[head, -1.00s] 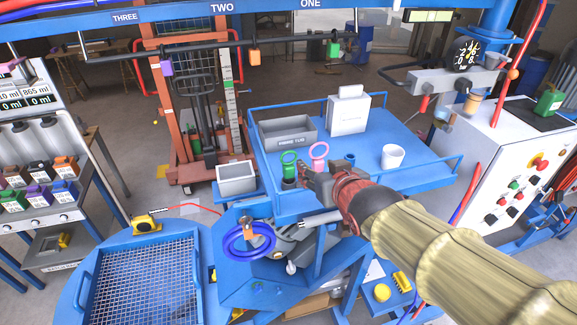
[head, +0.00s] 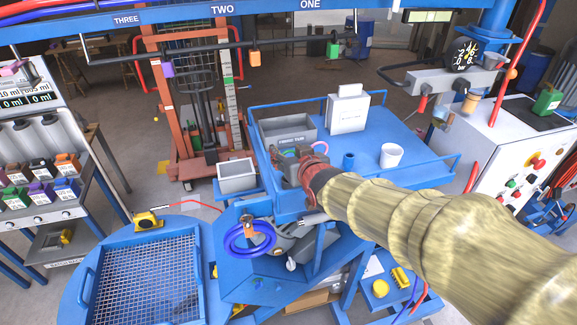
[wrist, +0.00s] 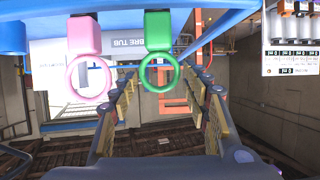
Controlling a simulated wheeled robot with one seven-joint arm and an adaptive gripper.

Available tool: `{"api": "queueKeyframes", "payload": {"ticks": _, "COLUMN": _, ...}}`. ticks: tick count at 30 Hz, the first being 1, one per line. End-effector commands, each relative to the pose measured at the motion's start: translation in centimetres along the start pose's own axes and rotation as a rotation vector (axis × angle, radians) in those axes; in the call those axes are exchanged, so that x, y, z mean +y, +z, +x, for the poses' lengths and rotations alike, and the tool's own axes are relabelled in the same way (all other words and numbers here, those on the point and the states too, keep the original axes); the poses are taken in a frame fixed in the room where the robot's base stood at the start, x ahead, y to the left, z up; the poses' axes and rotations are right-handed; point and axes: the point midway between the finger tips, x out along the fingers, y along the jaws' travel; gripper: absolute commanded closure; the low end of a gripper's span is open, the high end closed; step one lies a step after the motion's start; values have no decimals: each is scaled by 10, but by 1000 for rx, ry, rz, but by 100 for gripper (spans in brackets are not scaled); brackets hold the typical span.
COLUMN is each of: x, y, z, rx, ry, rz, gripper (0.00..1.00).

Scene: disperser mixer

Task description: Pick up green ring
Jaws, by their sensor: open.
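The green ring (wrist: 158,32) is a green block with a round loop. In the wrist view its loop sits between my two open fingers, nearer their tips, with no contact I can make out. In the head view only a sliver of green (head: 288,153) shows behind my gripper (head: 291,166). My gripper also shows in the wrist view (wrist: 163,82), open, with a finger on each side and nothing clamped. The pink ring (wrist: 84,35) hangs just left of the green one in the wrist view, close to the left finger. In the head view it shows (head: 321,147) beside my gripper.
A coiled blue hose (head: 246,238) lies in front. A rail edges the table.

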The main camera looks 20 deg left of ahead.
Motion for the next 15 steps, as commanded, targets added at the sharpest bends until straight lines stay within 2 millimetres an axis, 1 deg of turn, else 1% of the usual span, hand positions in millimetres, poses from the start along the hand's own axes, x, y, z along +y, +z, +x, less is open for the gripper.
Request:
{"api": "queueKeyframes", "payload": {"ticks": 5, "x": 0, "y": 0, "z": 0, "rx": 1, "ry": 0, "rz": 0, "gripper": 53}}
{"api": "queueKeyframes", "payload": {"ticks": 15, "x": 0, "y": 0, "z": 0, "rx": 1, "ry": 0, "rz": 0, "gripper": 72}}
